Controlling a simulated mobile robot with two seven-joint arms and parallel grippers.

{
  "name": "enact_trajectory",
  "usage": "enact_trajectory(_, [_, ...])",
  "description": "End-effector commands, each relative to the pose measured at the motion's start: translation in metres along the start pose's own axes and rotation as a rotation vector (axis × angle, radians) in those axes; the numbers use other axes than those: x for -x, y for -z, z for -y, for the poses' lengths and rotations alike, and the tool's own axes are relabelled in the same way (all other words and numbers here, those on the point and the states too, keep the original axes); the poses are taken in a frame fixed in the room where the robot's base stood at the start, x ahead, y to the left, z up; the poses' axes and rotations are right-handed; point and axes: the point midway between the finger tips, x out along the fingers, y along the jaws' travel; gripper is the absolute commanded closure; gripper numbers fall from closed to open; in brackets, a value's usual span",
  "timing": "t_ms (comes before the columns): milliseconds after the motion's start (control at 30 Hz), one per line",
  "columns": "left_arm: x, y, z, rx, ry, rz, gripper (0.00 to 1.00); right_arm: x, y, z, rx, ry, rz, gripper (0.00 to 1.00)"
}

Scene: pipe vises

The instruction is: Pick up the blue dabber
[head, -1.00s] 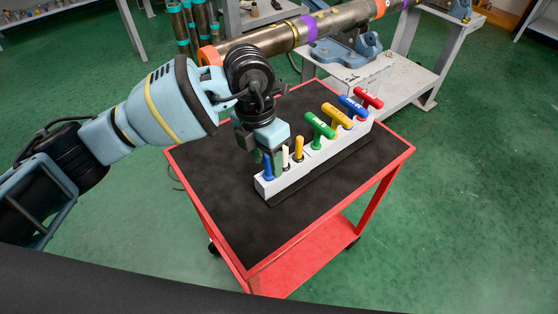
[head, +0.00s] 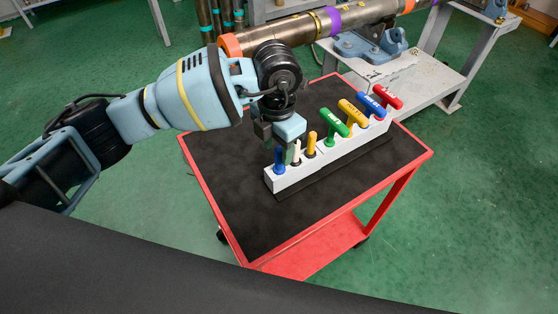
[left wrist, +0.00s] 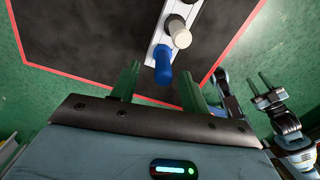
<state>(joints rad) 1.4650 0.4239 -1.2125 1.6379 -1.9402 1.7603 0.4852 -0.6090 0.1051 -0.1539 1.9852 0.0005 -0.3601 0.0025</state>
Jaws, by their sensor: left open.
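The blue dabber (head: 279,162) is a short blue cylinder standing upright at the near left end of a white rack (head: 300,177) on the cart. It also shows in the left wrist view (left wrist: 163,66), at the rack's end. My left gripper (head: 279,142) is open, pointing down over that end of the rack. In the left wrist view, its two green fingers (left wrist: 158,80) are apart, one on each side of the dabber's line. Whether they touch it I cannot tell. My right gripper (left wrist: 260,83) shows at the right of the left wrist view, its fingers apart and empty.
A white dabber (head: 296,152) and a yellow one (head: 310,145) stand close beside the blue one. Green, yellow, blue and red T-handles (head: 335,122) fill the rack farther back. The red cart's black top (head: 240,205) is otherwise clear. A large pipe (head: 285,36) runs behind.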

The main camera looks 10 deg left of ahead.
Motion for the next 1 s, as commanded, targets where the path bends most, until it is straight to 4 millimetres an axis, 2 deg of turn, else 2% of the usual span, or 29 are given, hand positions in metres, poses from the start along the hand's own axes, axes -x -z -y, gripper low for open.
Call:
enact_trajectory(300, [-0.042,-0.001,0.004,-0.001,0.001,-0.001,0.54,0.001,0.004,-0.002,0.007,-0.001,-0.006,0.64])
enact_trajectory(567, [-0.045,-0.002,0.003,-0.001,0.000,0.000,0.54,0.001,0.003,-0.003,0.012,-0.001,-0.006,0.64])
enact_trajectory(867, [-0.045,-0.002,0.003,-0.001,0.000,0.000,0.93,0.002,0.004,-0.004,0.013,-0.001,-0.007,0.64])
enact_trajectory(1000, [-0.045,-0.002,0.003,-0.001,0.000,0.000,0.94,0.002,0.004,-0.004,0.013,-0.001,-0.008,0.64])
